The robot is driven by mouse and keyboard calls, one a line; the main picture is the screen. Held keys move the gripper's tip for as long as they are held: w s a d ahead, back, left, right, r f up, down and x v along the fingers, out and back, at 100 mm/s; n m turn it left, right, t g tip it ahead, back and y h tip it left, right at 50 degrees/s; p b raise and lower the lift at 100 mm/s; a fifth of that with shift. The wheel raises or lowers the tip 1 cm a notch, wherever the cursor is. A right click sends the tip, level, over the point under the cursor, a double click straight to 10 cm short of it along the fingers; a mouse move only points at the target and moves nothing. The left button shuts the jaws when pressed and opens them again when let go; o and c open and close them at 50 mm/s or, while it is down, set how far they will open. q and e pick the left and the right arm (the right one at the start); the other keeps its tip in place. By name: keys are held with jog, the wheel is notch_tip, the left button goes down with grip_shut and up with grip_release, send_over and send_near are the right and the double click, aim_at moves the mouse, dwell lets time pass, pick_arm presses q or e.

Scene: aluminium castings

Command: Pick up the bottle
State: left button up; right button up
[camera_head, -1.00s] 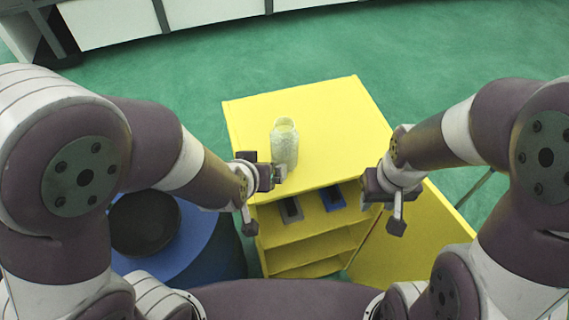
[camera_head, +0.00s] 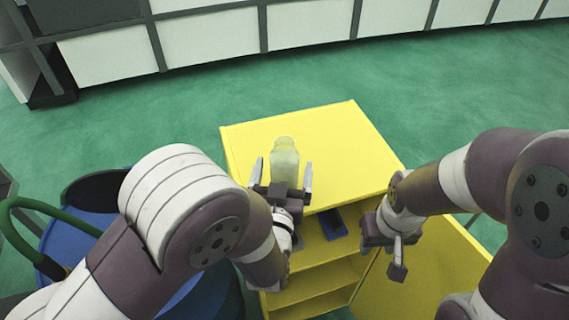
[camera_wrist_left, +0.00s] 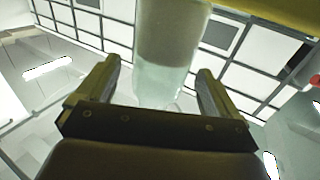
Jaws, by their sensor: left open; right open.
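The bottle (camera_head: 284,160) is pale and translucent. It stands upright on the top of the yellow cabinet (camera_head: 345,150) in the head view. My left gripper (camera_head: 281,178) is open, with one finger on each side of the bottle's lower part. In the left wrist view the bottle (camera_wrist_left: 168,55) appears between and beyond the two open fingers (camera_wrist_left: 155,85), with a gap on both sides. I cannot tell its exact depth between the fingers. My right gripper (camera_head: 378,236) is open and empty, beside the cabinet's front right, away from the bottle.
The cabinet's open front has shelves, with a blue bin (camera_head: 332,224) on the upper one. A yellow door (camera_head: 415,275) stands open at the right. A blue barrel (camera_head: 70,235) is at the left. The cabinet top around the bottle is clear.

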pick_arm(q)
jog(key=w, duration=0.2)
jog(key=shift+w+d, duration=0.15)
jog(key=shift+w, duration=0.2)
jog(key=c, duration=1.2)
